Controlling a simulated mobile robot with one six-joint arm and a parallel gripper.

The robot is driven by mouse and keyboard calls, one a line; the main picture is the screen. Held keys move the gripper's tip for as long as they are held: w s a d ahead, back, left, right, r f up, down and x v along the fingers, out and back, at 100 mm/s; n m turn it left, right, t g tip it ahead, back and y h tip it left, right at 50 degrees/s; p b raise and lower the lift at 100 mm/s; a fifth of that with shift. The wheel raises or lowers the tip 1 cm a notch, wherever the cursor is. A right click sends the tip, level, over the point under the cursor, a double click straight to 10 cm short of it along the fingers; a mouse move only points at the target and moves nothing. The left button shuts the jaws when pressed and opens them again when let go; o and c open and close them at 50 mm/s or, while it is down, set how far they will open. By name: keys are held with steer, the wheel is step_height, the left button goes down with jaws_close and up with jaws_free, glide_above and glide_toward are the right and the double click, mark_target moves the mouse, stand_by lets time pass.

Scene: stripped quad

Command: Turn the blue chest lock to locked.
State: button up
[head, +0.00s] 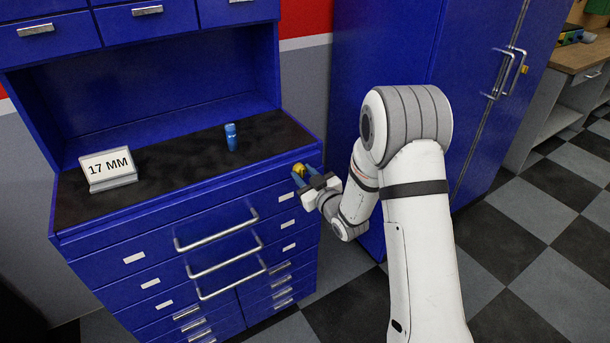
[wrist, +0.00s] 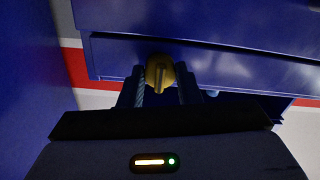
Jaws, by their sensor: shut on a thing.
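The blue chest (head: 150,252) stands at the left in the head view. Its brass-yellow lock (head: 299,168) is on the upper right of its front, just below the worktop. In the wrist view the round lock (wrist: 154,66) shows a raised bar that stands about upright in the picture. My gripper (head: 305,178) is at the lock, and in the wrist view its fingers (wrist: 163,88) lie on either side of the bar, shut on it. The finger contact is dark and partly hidden. I cannot read any lock marking.
A small blue bottle-like object (head: 231,137) and a "17 MM" sign (head: 108,169) stand on the dark worktop (head: 190,150). Long drawer handles (head: 225,262) stick out of the chest front. A tall blue cabinet (head: 400,50) stands to the right. Checkered floor (head: 535,230) is free at right.

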steer(key=shift+c, duration=1.1)
steer(key=m+b, duration=0.2)
steer(key=b, duration=0.1)
steer(key=shift+f+m, duration=0.15)
steer(key=shift+m, duration=0.25)
steer(key=m+b, duration=0.3)
steer(key=m, duration=0.2)
steer(key=shift+b, duration=0.4)
steer(key=m, duration=0.2)
steer(key=m+b, duration=0.1)
steer(key=m, duration=0.1)
steer(key=shift+r+m, duration=0.2)
steer(key=shift+m, duration=0.2)
steer(key=m, duration=0.5)
steer(key=shift+r+b, duration=0.1)
steer(key=shift+b, duration=0.25)
steer(key=shift+w+m, duration=0.1)
steer(key=shift+m, duration=0.2)
steer(key=o, duration=1)
steer(key=shift+c, duration=0.2)
